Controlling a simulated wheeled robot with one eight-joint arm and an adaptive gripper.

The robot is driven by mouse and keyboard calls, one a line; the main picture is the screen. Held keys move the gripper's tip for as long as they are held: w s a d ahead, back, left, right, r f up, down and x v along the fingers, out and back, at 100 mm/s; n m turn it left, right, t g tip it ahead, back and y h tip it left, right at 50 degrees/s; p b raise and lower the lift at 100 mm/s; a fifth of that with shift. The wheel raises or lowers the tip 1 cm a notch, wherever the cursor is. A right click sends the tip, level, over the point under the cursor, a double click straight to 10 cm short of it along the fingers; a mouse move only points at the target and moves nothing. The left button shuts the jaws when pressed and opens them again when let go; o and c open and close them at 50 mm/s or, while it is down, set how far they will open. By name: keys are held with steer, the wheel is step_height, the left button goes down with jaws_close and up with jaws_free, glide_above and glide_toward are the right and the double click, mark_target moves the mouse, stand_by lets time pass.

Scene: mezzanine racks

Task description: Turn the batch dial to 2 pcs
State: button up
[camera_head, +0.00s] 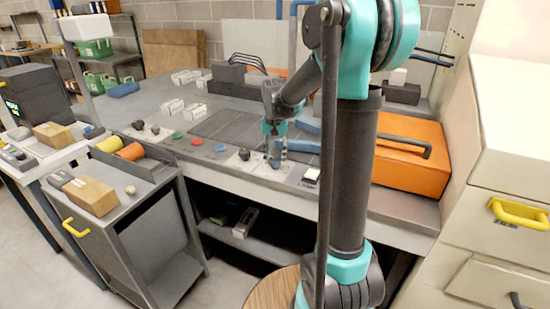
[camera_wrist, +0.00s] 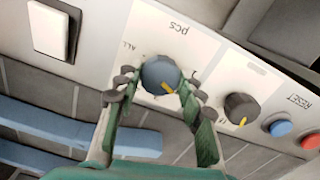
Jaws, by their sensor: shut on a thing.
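The batch dial (camera_wrist: 160,74) is a round blue-grey knob with a yellow pointer mark, on a white plate lettered "pcs" and "ALL". The lettering appears upside down in the wrist view. The pointer is toward the lower right of the picture; the mark for 2 is not readable. My gripper (camera_wrist: 158,86) has one green-and-grey finger on each side of the knob and is shut on it. In the head view, my gripper (camera_head: 275,160) is down at the front control strip, and it hides the dial there.
A black dial (camera_wrist: 240,108), a blue button (camera_wrist: 281,128) and a red button (camera_wrist: 311,141) sit to the right in the wrist view. A white switch (camera_wrist: 48,30) is at upper left. In the head view, an orange case (camera_head: 408,165) stands right of my arm.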

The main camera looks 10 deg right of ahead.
mark_target(275, 159)
steer(key=shift+m, duration=0.5)
steer(key=o, duration=1.2)
steer(key=shift+c, duration=0.2)
step_height(275, 159, up, 12)
steer(key=shift+s, duration=0.1)
